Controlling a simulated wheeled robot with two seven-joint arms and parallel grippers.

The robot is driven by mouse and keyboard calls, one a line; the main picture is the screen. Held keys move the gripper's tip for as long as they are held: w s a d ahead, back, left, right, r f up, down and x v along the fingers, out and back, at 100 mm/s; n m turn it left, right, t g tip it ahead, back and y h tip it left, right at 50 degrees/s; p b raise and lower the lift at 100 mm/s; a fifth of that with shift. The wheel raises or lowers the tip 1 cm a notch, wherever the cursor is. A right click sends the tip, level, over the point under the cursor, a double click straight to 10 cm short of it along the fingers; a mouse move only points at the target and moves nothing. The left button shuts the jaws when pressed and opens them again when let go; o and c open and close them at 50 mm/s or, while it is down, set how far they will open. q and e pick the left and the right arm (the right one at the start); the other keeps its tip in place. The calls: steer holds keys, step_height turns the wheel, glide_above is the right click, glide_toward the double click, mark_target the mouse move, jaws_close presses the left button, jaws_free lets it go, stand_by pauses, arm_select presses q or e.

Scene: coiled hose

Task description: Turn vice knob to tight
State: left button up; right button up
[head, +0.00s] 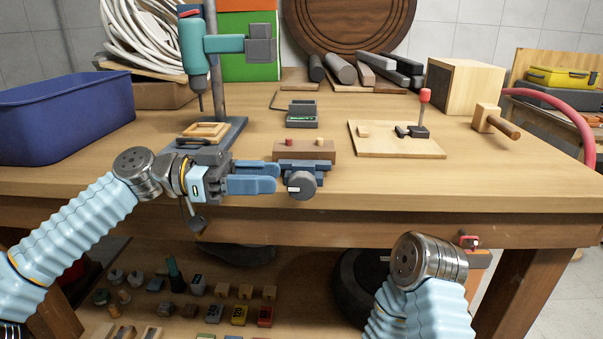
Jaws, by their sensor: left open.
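A small blue vice (312,166) sits at the front edge of the workbench. Its round dark grey knob (303,186) faces me and has a white pointer mark directed to the left. My left gripper (274,179) is open, its blue fingers reaching rightward with the tips close to the left side of the knob. From this angle I cannot tell whether they touch it. My right wrist shows low at the right, below the bench edge, but its gripper fingers cannot be made out.
A wooden block (290,150) stands behind the vice. A drill press (196,55) and a blue bin (62,115) are at the left. A board with a red-handled toggle clamp (412,130) lies to the right. The bench front right of the knob is clear.

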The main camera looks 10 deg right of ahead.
mark_target(296, 173)
arm_select(q)
steer(key=x, duration=0.7)
steer(key=shift+p, duration=0.4)
steer(key=shift+a, duration=0.1)
steer(key=shift+c, duration=0.4)
steer(key=c, duration=0.6)
steer(key=t+y, duration=0.1)
steer(key=y, duration=0.2)
steer(key=shift+s+y, duration=0.1)
steer(key=shift+y, duration=0.2)
steer(key=shift+d+f+t+y, duration=0.15)
steer(key=shift+t+y, duration=0.1)
steer(key=shift+y, duration=0.5)
steer(key=shift+d+r+t+y, duration=0.15)
steer(key=shift+t+y, duration=0.1)
steer(key=shift+y, duration=0.5)
steer(key=shift+f, duration=0.15)
